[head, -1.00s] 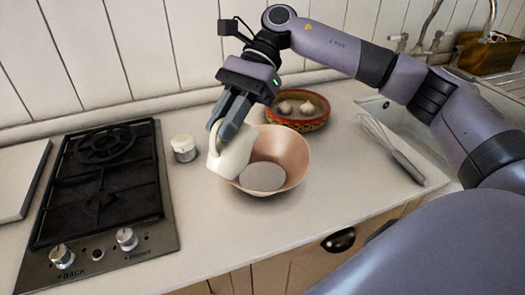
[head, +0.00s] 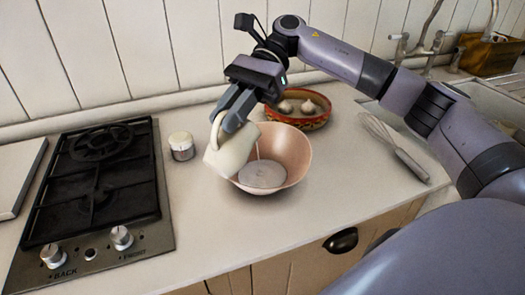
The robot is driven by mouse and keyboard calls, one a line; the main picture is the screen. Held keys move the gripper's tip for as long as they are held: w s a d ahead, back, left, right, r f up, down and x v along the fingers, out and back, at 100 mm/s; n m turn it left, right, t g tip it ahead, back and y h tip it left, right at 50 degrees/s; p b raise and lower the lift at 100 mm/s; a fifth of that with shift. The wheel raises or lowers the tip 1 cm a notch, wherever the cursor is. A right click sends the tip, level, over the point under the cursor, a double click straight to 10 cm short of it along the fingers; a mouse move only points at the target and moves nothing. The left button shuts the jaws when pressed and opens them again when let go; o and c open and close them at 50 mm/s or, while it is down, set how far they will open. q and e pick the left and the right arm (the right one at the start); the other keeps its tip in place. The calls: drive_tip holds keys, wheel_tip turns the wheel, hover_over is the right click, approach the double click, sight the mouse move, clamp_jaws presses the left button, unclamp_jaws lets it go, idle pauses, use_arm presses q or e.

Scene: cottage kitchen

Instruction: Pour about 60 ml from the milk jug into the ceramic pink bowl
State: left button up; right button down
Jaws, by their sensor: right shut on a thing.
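The ceramic pink bowl (head: 293,153) stands upright on the worktop, right of the hob. A pale, flat round surface shows in its bottom. The cream milk jug (head: 229,152) is held over the bowl's left side, tilted with its mouth toward the bowl. A thin pale streak at the jug's lip looks like milk running down into the bowl. My right gripper (head: 231,115) is shut on the jug from above. The jug's inside and its milk level are hidden. My left gripper is not in view.
A small white-lidded jar (head: 181,147) stands left of the jug. A red patterned dish (head: 316,121) with garlic is just behind the bowl. A whisk (head: 399,150) lies at the right near the sink. The black gas hob (head: 95,190) is at left. The worktop's front is clear.

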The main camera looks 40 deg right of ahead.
sight(215, 123)
drive_tip(key=shift+w+d+f+g+y+b, duration=0.25)
drive_tip(key=shift+d+y+b, duration=0.45)
drive_tip(key=shift+b, duration=0.7)
idle(0.6)
drive_tip(key=shift+w+d+y+b, duration=0.1)
drive_tip(key=shift+d+y+b, duration=0.2)
drive_tip(key=shift+b, duration=0.05)
idle(0.3)
drive_tip(key=a+h+p, duration=0.1)
drive_tip(key=p, duration=0.1)
drive_tip(key=s+a+r+h+p, duration=0.1)
drive_tip(key=p, duration=0.1)
drive_tip(key=shift+a+r+p, duration=0.15)
drive_tip(key=shift+r+p, duration=0.1)
drive_tip(key=shift+p, duration=0.15)
drive_tip(key=shift+w+f+h, duration=0.1)
drive_tip(key=shift+f+h, duration=0.15)
drive_tip(key=shift+h, duration=0.05)
drive_tip(key=shift+a+r+t+h+p, duration=0.3)
drive_tip(key=shift+t+h+p, duration=0.15)
drive_tip(key=shift+p, duration=0.3)
drive_tip(key=shift+a+h, duration=0.15)
drive_tip(key=shift+h, duration=0.1)
drive_tip(key=shift+s+a+h, duration=0.25)
drive_tip(key=shift+h, duration=0.05)
drive_tip(key=shift+s+a+r+t+h, duration=0.1)
drive_tip(key=shift+s+a+t+h, duration=0.1)
drive_tip(key=shift+a+t+h, duration=0.75)
drive_tip(key=shift+d+g+h, duration=0.25)
drive_tip(key=shift+g, duration=0.1)
